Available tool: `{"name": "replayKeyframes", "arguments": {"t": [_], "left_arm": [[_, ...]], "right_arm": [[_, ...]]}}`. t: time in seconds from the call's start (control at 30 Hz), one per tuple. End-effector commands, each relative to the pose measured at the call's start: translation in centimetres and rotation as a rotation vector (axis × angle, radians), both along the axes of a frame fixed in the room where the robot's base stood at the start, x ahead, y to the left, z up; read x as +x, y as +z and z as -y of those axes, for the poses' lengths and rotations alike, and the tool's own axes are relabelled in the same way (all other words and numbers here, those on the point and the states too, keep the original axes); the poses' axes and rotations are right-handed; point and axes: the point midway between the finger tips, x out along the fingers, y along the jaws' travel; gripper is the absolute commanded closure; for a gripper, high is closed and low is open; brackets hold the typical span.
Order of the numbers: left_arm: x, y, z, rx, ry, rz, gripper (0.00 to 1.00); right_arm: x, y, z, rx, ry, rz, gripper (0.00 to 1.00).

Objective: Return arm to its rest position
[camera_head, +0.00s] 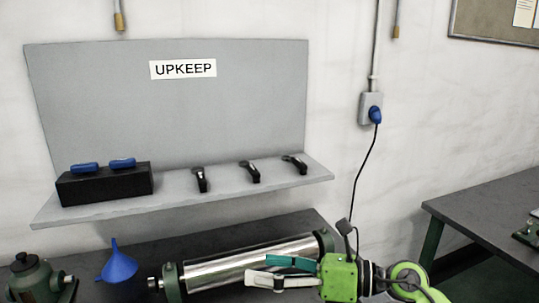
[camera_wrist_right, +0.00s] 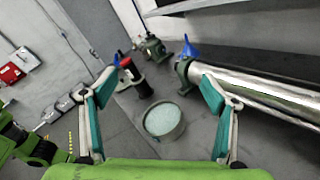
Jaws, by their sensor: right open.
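My right gripper (camera_head: 266,272) comes in from the lower right in the head view, with a green body and teal and pale fingers. It is over the dark bench, in front of the shiny metal roller (camera_head: 225,268). In the right wrist view the fingers of the right gripper (camera_wrist_right: 158,77) are spread wide with nothing held between them. A grey tub (camera_wrist_right: 176,133) with pale contents lies below and between the fingers, apart from them. The roller (camera_wrist_right: 275,97) runs off to the right behind the right-hand finger. My left gripper is not seen.
A blue funnel (camera_head: 118,267) and a green device (camera_head: 38,284) stand at the bench's left. A shelf (camera_head: 225,195) above holds a black block (camera_head: 105,187) with blue items and several black clips. A cord (camera_head: 362,165) hangs at right. A black spool (camera_wrist_right: 133,76) shows in the wrist view.

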Motion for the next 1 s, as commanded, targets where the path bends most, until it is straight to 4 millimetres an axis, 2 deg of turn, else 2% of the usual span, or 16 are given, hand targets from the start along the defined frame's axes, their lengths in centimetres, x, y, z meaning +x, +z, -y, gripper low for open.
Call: {"name": "replayKeyframes", "arguments": {"t": [0.07, 0.13, 0.2, 0.27, 0.37, 0.47, 0.5, 0.57, 0.67, 0.7, 0.77, 0.8, 0.9, 1.0], "left_arm": [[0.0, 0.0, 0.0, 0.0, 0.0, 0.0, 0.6], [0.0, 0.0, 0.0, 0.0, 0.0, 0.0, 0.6], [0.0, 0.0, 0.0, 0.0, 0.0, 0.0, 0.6], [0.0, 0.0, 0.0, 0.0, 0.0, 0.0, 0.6], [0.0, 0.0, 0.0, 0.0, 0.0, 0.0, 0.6], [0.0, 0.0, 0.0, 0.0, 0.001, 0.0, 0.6], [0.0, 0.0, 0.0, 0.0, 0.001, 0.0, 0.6], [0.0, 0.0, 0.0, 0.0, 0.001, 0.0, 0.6], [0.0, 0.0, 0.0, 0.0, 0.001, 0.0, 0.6], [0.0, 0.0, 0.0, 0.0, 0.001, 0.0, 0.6], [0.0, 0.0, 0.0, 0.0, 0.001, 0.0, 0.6], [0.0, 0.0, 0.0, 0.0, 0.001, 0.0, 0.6], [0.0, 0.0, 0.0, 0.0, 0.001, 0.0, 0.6], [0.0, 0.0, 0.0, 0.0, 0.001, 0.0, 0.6]], "right_arm": [[-0.2, 2.9, -0.5, 0.231, -0.069, -0.084, 0.21], [0.3, 5.3, 0.4, 0.432, -0.145, -0.172, 0.21], [1.1, 6.9, 2.2, 0.626, -0.232, -0.275, 0.21], [2.0, 7.4, 4.3, 0.783, -0.315, -0.37, 0.21], [3.4, 6.5, 8.7, 1.029, -0.471, -0.549, 0.21], [4.3, 3.1, 13.4, 1.251, -0.65, -0.743, 0.21], [4.3, 1.1, 15.2, 1.331, -0.728, -0.825, 0.21], [3.8, -2.3, 17.6, 1.442, -0.85, -0.951, 0.21], [1.6, -8.9, 20.8, 1.596, -1.069, -1.165, 0.21], [0.3, -11.5, 21.7, 1.644, -1.157, -1.247, 0.21], [-2.1, -15.4, 22.6, 1.702, -1.291, -1.369, 0.21], [-3.9, -17.7, 23.0, 1.731, -1.379, -1.444, 0.21], [-8.8, -22.6, 23.3, 1.773, -1.586, -1.618, 0.21], [-13.3, -25.9, 22.9, 1.778, -1.757, -1.753, 0.21]]}}
